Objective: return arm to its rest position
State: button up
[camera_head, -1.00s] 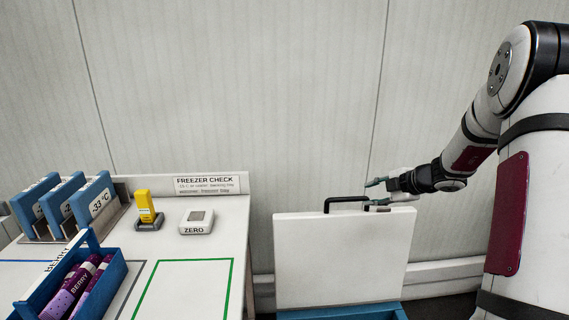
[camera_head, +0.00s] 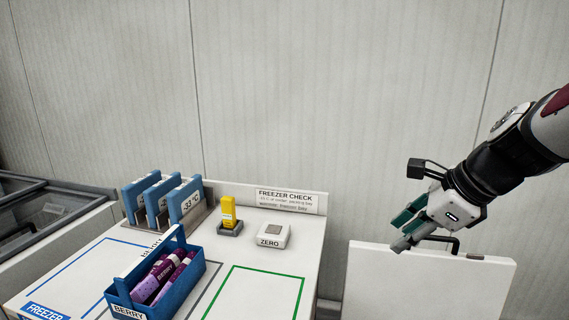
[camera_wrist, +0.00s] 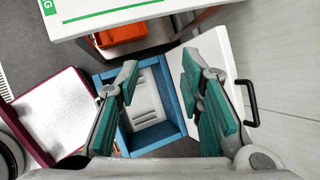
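My gripper (camera_head: 402,232) is at the right of the head view, above and in front of the white lid (camera_head: 420,290) with its black handle. In the wrist view my gripper (camera_wrist: 160,78) has its two green-padded fingers spread wide with nothing between them. Beneath it is a blue box (camera_wrist: 177,110) with its top open and a pale grooved bottom. The raised lid stands at the right of the box, and its black handle (camera_wrist: 252,103) shows clear of the fingers. My arm extends in from the right of the head view.
A white bench (camera_head: 190,300) at left carries a blue berry carrier (camera_head: 185,290), blue cold packs (camera_head: 185,200), a yellow device (camera_head: 228,212) and a ZERO block (camera_head: 273,236). An orange bin (camera_wrist: 122,35) sits below the bench edge. Open air lies above the bench.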

jog(key=s+a+n+h, duration=0.2)
jog(key=s+n+h, duration=0.1)
jog(key=s+n, duration=1.5)
jog(key=n, duration=0.5)
jog(key=shift+s+a+r+n+h, duration=0.15)
jog(key=shift+s+r+n+h, duration=0.15)
jog(key=shift+s+h, duration=0.1)
